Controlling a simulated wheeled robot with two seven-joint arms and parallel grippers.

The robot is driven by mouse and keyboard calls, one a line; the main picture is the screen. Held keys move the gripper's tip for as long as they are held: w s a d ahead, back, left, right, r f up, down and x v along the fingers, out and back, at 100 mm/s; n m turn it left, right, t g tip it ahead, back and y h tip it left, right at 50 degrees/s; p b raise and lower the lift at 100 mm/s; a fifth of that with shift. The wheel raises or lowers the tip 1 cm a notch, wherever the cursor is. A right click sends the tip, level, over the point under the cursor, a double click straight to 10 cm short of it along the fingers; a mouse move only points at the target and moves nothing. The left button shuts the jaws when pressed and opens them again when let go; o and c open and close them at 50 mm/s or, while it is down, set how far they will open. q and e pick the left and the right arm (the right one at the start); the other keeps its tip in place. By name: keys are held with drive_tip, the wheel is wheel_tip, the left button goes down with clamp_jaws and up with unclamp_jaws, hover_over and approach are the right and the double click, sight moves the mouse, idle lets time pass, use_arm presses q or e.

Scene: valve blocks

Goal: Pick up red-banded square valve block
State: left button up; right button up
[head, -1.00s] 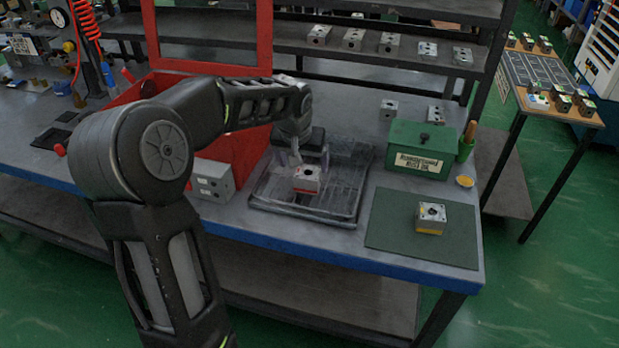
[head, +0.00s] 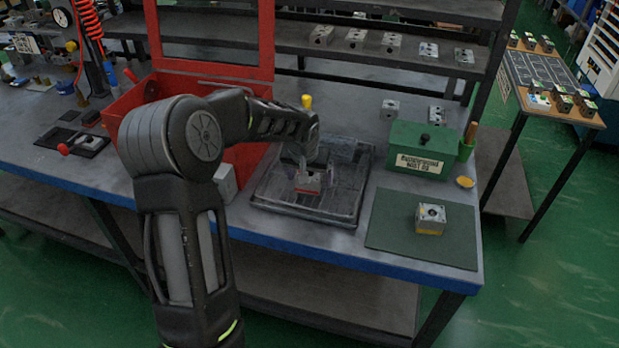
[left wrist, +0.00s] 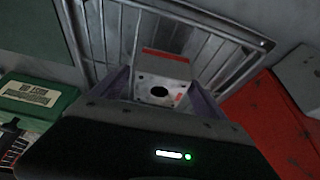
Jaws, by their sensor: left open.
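The red-banded square valve block (head: 308,182) sits on the dark tray (head: 262,190), grey with a red band low on its side. In the left wrist view the block (left wrist: 160,88) shows its grey face with a dark round hole and the red band. My left gripper (head: 304,163) is over the tray, pointing down at the block. In the left wrist view its two fingers (left wrist: 162,95) are apart, one on each side of the block. I cannot tell whether they touch it. The arm hides part of the tray's back. My right gripper is not in view.
A yellow-banded block (head: 431,219) stands on a green mat (head: 392,232) to the right. A green box (head: 418,150) stands behind the mat. A red bin (head: 140,92) is left of the tray, partly behind my arm. More blocks sit on the back shelf (head: 290,36).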

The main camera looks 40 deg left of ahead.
use_arm(q)
drive_tip(key=shift+f, duration=0.1)
drive_tip(key=shift+c, duration=0.4)
drive_tip(key=shift+w, duration=0.1)
clamp_jaws()
idle(0.8)
